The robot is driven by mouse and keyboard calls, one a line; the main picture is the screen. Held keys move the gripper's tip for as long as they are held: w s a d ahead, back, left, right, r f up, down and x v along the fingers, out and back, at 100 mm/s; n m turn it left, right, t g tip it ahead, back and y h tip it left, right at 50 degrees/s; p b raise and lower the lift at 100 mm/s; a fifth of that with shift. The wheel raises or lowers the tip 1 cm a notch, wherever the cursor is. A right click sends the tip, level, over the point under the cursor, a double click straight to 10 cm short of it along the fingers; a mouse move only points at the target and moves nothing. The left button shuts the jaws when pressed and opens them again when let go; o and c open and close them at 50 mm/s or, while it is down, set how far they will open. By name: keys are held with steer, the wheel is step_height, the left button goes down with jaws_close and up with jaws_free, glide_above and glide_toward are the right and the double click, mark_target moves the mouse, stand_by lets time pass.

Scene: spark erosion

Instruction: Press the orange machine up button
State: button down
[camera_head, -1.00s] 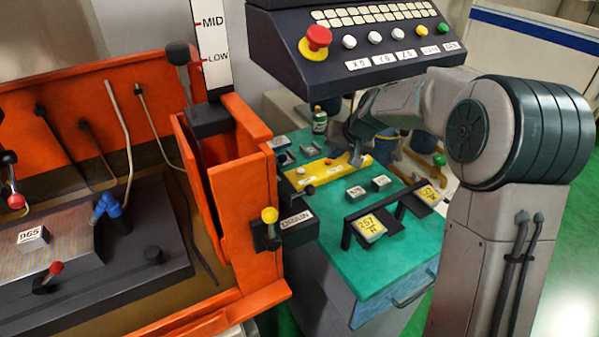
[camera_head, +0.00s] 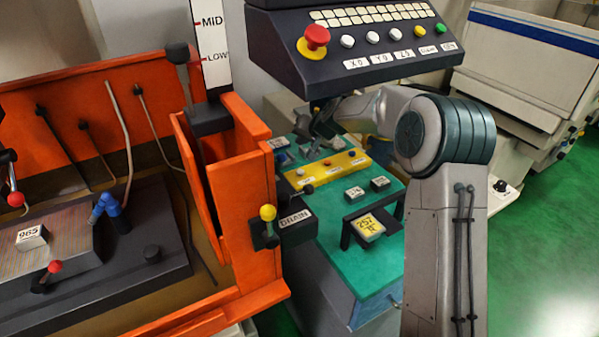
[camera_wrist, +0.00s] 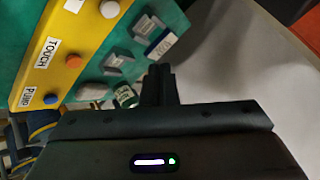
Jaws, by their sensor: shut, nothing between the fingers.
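A yellow button panel (camera_head: 340,170) lies on the green cart top. It also shows in the wrist view (camera_wrist: 75,40), with an orange button (camera_wrist: 73,60) beside the TOUCH label, a blue button (camera_wrist: 50,99) beside the PUMP label, and a white button (camera_wrist: 109,9). I cannot read an "up" label on any button. The orange machine (camera_head: 240,200) stands left of the cart. My gripper (camera_wrist: 160,74) is shut and empty, to the right of the panel in the wrist view and apart from the buttons. In the head view my gripper (camera_head: 318,128) is partly hidden under the overhanging console.
The dark console (camera_head: 350,65) with a red knob overhangs the cart's back. A DRAIN lever (camera_head: 267,222) sticks out beside the cart. A yellow-labelled block (camera_head: 367,228) rests in a black holder.

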steer(key=b, duration=0.5)
glide_above(302, 173)
step_height(302, 173, down, 8)
steer(key=shift+d+r, duration=0.1)
steer(key=shift+f+b, duration=0.5)
steer(key=shift+b, duration=0.1)
stand_by(1.3)
steer(key=shift+f+b, duration=0.4)
steer(key=shift+b, duration=0.2)
